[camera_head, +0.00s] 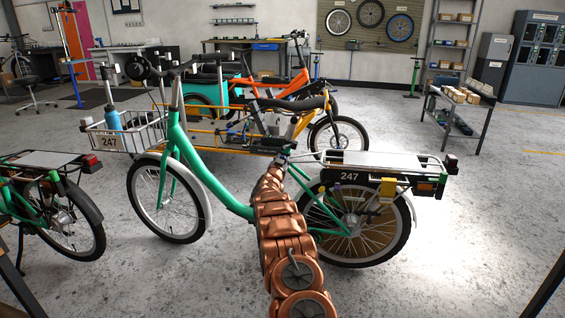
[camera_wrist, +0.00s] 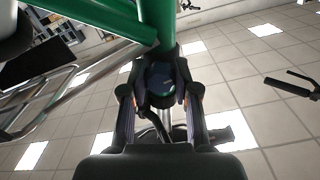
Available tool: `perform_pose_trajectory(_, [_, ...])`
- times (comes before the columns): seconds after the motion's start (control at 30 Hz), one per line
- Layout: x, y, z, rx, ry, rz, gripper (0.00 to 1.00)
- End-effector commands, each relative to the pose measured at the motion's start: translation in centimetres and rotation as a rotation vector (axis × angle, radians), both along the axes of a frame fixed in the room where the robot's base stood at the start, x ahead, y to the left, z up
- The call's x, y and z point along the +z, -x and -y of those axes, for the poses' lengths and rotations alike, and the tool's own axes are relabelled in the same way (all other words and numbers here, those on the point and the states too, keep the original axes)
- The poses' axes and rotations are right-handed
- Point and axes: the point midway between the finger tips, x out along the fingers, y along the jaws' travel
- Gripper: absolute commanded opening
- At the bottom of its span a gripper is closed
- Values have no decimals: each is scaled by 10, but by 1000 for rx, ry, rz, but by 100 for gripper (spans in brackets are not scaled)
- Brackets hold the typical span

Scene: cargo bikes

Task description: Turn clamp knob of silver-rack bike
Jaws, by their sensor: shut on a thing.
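The green bike (camera_head: 185,145), with plate 247 and a silver rack (camera_head: 385,160), stands side-on in the middle of the head view. My copper-coloured arm reaches up to its seat tube, just below the saddle. My gripper (camera_wrist: 161,100) is shut on a small dark clamp knob (camera_wrist: 161,82) at the green seat tube (camera_wrist: 158,20) in the wrist view. A finger lies on each side of the knob. In the head view my fingertips and the knob are too small and covered to make out.
A second green bike (camera_head: 60,220) stands close at left. Orange and yellow cargo bikes (camera_head: 290,90) stand behind. A low table with boxes (camera_head: 457,105) is at right.

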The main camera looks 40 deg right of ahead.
Motion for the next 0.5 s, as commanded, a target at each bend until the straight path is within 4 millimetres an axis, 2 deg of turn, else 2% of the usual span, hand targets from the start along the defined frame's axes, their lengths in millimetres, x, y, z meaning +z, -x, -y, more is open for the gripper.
perform_pose_trajectory(0.5, [-1,0,0,0,-212,306,0])
